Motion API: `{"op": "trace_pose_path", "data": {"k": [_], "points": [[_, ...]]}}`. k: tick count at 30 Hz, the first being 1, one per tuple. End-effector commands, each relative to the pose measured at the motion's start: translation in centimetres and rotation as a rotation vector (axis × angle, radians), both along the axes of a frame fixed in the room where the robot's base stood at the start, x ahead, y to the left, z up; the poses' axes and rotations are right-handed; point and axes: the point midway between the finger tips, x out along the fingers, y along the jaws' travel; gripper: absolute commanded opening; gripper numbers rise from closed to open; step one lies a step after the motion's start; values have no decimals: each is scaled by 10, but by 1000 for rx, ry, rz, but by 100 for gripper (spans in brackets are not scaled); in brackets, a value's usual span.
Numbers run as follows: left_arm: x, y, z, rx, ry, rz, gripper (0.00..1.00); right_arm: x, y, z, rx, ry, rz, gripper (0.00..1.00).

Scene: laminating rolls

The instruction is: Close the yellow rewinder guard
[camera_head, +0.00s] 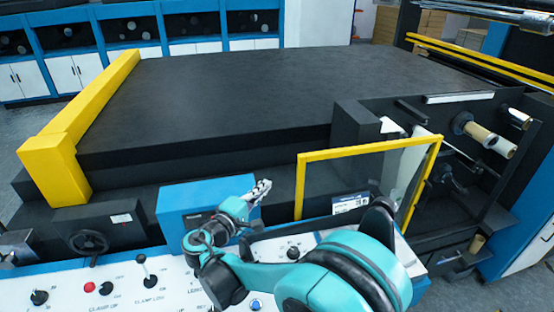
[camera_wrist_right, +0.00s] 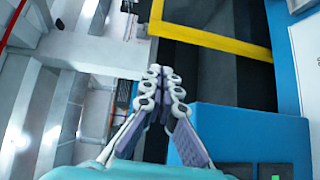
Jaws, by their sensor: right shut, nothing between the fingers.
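The yellow rewinder guard (camera_head: 370,150) shows in the head view as a yellow frame right of centre, its top bar running across and a post at each end. Behind my teal arm its lower right part is hidden. In the right wrist view a yellow bar (camera_wrist_right: 212,39) with a corner at its left end crosses the upper right. My right gripper (camera_head: 264,186) is shut and empty, left of the guard's left post and apart from it. Its closed fingertips also show in the wrist view (camera_wrist_right: 165,74), below the yellow bar. My left gripper is not in view.
A blue box (camera_head: 180,203) stands just left of my right gripper. The white control panel (camera_head: 125,290) with knobs and levers lies in front. A large black machine bed (camera_head: 230,90) fills the back, with a yellow rail (camera_head: 90,95) at left. Rollers (camera_head: 485,138) stick out at right.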

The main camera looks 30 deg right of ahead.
Motion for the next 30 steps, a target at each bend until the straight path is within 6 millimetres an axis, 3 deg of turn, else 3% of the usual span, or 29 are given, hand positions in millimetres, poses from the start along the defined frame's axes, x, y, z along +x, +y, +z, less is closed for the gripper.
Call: {"op": "trace_pose_path", "data": {"k": [8,21,30], "points": [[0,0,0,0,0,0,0,8,-8,5,-39,-10,-6,0],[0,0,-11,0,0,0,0,49,-87,4,-37,-9,-7,0],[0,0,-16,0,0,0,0,38,-121,5,-36,-8,-5,0]]}}
